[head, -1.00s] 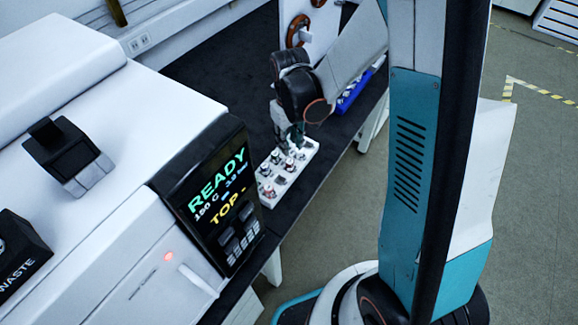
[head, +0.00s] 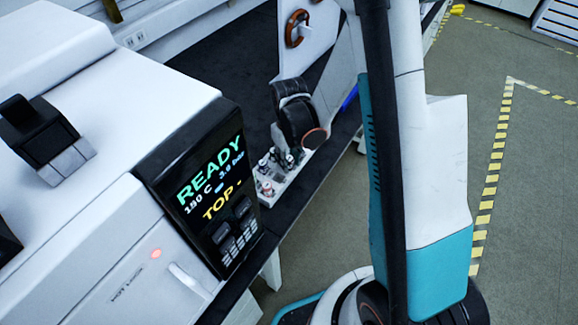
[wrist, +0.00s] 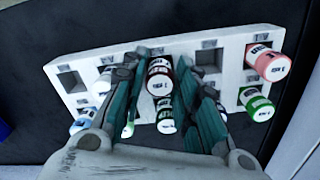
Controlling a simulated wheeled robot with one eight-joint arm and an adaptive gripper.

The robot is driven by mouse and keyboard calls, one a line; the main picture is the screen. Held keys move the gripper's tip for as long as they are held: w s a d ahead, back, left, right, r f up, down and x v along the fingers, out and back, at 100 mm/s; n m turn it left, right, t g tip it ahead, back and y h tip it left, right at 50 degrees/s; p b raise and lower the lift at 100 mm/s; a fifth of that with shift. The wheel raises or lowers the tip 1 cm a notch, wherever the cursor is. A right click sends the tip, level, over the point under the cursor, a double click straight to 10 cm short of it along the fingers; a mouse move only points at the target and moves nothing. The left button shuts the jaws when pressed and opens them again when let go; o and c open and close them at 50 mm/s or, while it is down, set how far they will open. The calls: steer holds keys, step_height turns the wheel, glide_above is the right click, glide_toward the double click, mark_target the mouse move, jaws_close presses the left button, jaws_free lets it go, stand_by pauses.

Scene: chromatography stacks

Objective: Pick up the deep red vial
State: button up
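The deep red vial (wrist: 160,76) has a dark red cap and a white label. It stands in the white rack (wrist: 228,88), in the middle of the wrist view. My gripper (wrist: 163,62) points down at the rack, with one teal finger on each side of this vial. Narrow gaps seem to show between the fingers and the vial, so the gripper looks open around it. In the head view, my gripper is over the rack (head: 271,203) and mostly hidden behind my dark wrist, so the red vial cannot be made out there.
A dark green vial (wrist: 166,118) stands close below the red one in the wrist view. A pink-red vial (wrist: 268,64) and a green vial (wrist: 257,104) stand at the right. A white machine with a READY screen (head: 210,180) stands beside the rack.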

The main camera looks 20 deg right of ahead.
steer(key=c, duration=0.7)
steer(key=shift+o, duration=0.2)
steer(key=shift+r, duration=0.15)
